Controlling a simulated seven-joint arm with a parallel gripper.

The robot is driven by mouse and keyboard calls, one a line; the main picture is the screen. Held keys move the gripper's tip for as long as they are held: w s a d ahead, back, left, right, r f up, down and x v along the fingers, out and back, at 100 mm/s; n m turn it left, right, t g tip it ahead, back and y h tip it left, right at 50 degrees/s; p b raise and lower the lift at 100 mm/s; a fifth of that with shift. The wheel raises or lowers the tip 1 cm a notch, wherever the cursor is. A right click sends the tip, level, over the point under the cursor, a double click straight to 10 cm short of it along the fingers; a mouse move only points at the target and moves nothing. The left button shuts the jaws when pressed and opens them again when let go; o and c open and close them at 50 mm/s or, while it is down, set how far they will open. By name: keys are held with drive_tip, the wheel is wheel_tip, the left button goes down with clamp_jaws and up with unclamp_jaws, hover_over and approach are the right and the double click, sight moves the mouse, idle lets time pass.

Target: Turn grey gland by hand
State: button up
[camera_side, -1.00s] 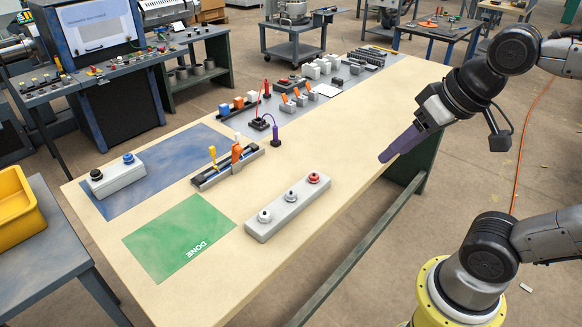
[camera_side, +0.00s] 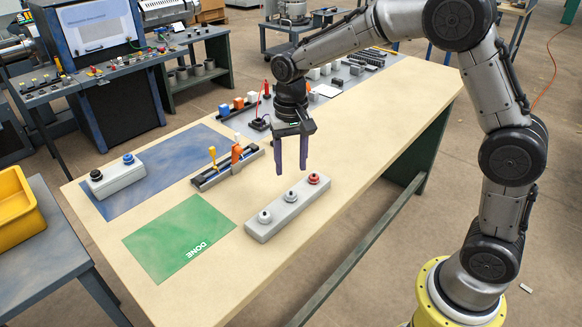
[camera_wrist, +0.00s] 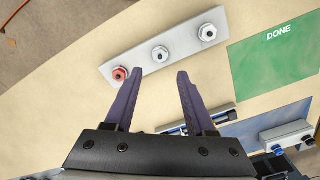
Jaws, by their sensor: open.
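A long light-grey block (camera_side: 278,216) lies on the table and carries three cable glands in a row. Two are pale grey-white: an end one (camera_side: 265,216) nearest the green mat and a middle one (camera_side: 291,195). The third is red (camera_side: 313,178), at the other end. All three also show in the wrist view: red (camera_wrist: 121,74), middle (camera_wrist: 160,53) and end (camera_wrist: 208,33). My gripper (camera_side: 291,170) points down with purple fingers spread and empty, above the table by the block. In the wrist view the middle gland lies just beyond the gap between the fingertips (camera_wrist: 158,80).
A green DONE mat (camera_side: 175,240) lies left of the block. Behind stands a black rack (camera_side: 228,166) with yellow and orange tools. Small parts fill the table's back.

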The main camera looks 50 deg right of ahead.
sight(291, 194)
drive_tip(key=shift+f, duration=3.95)
clamp_jaws()
